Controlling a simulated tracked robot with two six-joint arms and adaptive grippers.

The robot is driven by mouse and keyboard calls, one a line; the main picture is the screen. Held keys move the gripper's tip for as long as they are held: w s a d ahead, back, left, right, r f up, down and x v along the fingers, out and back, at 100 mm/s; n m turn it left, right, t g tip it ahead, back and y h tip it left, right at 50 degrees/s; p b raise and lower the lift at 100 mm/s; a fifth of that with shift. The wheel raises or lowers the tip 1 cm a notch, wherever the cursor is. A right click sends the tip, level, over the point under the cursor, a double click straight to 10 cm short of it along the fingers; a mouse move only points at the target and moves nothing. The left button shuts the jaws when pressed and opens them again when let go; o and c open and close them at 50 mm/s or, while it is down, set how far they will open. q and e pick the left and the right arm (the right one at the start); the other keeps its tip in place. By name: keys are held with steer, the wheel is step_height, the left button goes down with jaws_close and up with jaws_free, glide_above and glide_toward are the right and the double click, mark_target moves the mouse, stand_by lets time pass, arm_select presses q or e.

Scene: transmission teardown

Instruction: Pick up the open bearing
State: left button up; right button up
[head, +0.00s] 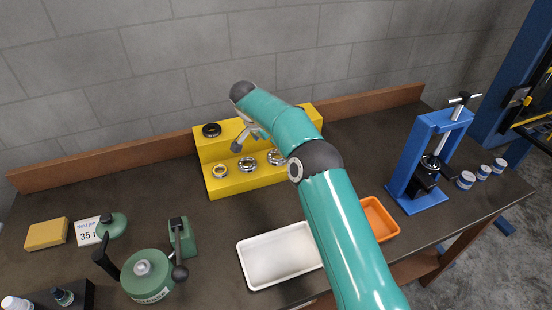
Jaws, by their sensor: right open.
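Several ring-shaped bearings sit on a yellow two-step stand (236,184) at the back of the bench. On the lower step are a left bearing (220,171), a middle bearing (247,164) and a right bearing (274,157), which is partly hidden by my right arm. A dark ring (211,130) lies on the upper step at the left. I cannot tell for sure which is the open bearing. My right gripper (246,141) is open and empty, above the lower step near the middle bearing. My left gripper is not in view.
A white tray (262,284) and an orange tray (391,234) lie in front of the stand. A blue press (402,165) stands at the right with several small tins nearby. A green tool (148,274) is at front left. My right arm crosses the middle.

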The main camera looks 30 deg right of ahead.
mark_target(276, 153)
steer(key=shift+d+f, duration=0.35)
steer(key=shift+f, duration=0.3)
steer(key=shift+p+x, duration=0.75)
steer(key=shift+x, duration=1.95)
steer(key=shift+w+d, duration=0.15)
steer(key=c, duration=1.3)
steer(key=shift+r, duration=0.1)
steer(key=shift+c, duration=0.6)
steer(key=shift+r, duration=0.1)
